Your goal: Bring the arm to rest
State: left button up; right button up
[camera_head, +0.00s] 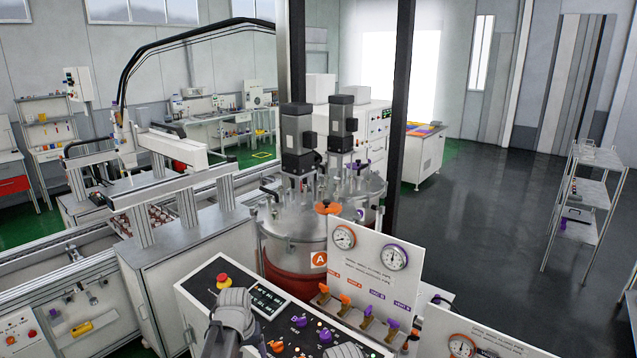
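A grey ribbed part of my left gripper (232,308) shows at the bottom, in front of the left part of the control panel (193,292). Its fingers cannot be made out, and nothing is seen held in it. A smaller grey part, which looks like my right gripper (345,351), is cut off by the bottom edge in front of the panel. Its fingers are hidden. Whether either touches the panel cannot be told.
The panel carries a red emergency button (223,281), orange and purple knobs, and several levers below a gauge board (370,258). Behind stands a steel tank (290,222) marked A. A conveyor frame (60,270) is at left. A shelf rack (588,195) stands right, with open floor before it.

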pick_arm(q)
jog(key=s+d+m, duration=0.2)
jog(key=s, duration=1)
jog(key=s+d+f+m+g+b, duration=0.1)
jog(key=s+d+f+m+b, duration=0.1)
jog(key=d+f+b, duration=0.3)
jog(key=s+d+f+m+y+b, duration=0.1)
jog(key=s+d+f+b, duration=0.3)
jog(key=f+b, duration=1)
jog(key=shift+d+f+m+g+y, duration=0.15)
jog(key=shift+d+m+g+y, duration=0.2)
jog(key=shift+d, duration=0.55)
